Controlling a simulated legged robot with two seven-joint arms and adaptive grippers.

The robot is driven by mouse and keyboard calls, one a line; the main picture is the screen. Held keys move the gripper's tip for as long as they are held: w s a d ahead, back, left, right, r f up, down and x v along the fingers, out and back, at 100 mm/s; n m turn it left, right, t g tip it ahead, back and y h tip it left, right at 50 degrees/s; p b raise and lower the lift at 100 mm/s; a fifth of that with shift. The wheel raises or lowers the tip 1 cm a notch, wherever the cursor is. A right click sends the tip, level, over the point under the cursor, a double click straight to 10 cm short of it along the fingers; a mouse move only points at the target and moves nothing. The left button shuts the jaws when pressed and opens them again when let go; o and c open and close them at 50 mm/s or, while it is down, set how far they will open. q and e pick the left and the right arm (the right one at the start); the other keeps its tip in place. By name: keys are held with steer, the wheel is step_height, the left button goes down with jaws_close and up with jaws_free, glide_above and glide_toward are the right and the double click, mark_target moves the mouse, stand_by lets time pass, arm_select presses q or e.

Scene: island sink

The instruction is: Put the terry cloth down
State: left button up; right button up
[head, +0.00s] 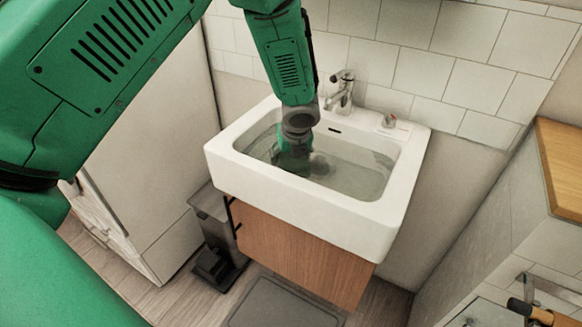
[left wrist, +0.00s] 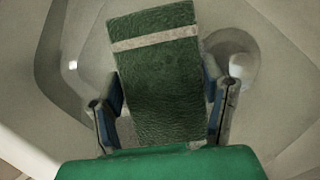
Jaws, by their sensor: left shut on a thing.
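My left gripper (head: 300,163) reaches down into the basin of the white sink (head: 385,219). In the left wrist view its two fingers (left wrist: 163,108) are on either side of the terry cloth (left wrist: 157,70), and they are shut on it. The cloth is dark green with one pale stripe near its far end. It sticks out flat beyond the fingers, over the pale basin. In the head view I cannot tell the cloth apart from the green gripper. I cannot tell whether the cloth touches the basin floor. My right gripper is not in view.
A wooden cabinet (head: 290,252) is under the sink. A dark pedal bin (head: 214,245) stands left of it. A wooden-topped counter (head: 562,165) is at the right.

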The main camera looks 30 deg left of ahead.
arm_select(q)
step_height(320, 180, down, 3)
steer(key=shift+f+b, duration=0.1)
steer(key=shift+b, duration=0.25)
steer(key=o, duration=1.1)
steer(key=shift+o, duration=0.2)
steer(key=p+v, duration=0.3)
steer(key=v, duration=0.9)
